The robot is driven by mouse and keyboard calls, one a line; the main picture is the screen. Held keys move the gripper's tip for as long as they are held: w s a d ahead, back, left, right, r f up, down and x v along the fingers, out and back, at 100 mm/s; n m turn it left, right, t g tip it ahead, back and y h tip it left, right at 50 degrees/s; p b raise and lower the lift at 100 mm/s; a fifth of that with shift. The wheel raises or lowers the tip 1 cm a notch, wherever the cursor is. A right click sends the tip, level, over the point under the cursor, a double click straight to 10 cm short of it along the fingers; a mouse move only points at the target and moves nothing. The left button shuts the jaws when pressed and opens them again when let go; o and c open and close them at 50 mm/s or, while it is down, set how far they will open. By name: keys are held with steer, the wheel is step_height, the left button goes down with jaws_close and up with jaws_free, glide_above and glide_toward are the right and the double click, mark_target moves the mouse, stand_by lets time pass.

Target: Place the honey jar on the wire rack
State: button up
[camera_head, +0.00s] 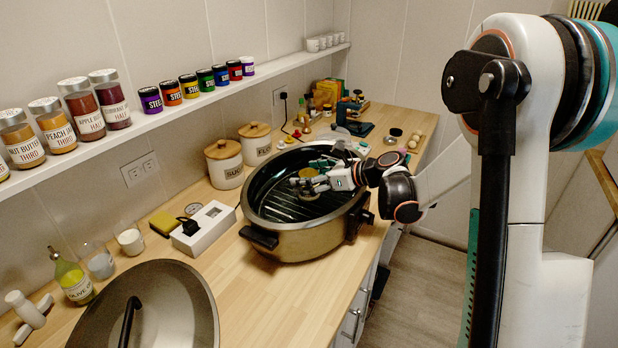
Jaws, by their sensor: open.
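A small jar with a golden lid (308,174), likely the honey jar, is inside the large roasting pan (290,240) on the counter. No label on it is readable. The dark wire rack (285,208) lines the pan's bottom, and the jar appears to stand on it, though its base is partly hidden. My gripper (311,183) reaches into the pan from the right, with its fingers open at the jar. I cannot tell whether a finger touches it.
The pan's lid (150,310) lies at the front left. A white box (203,227), canisters (224,164) and an oil bottle (72,277) stand left of the pan. A shelf of jars (150,128) runs along the wall. Small items crowd the far counter.

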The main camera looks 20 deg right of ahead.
steer(key=shift+r, duration=0.15)
steer(key=p+v, duration=0.3)
steer(key=v, duration=0.9)
stand_by(1.9)
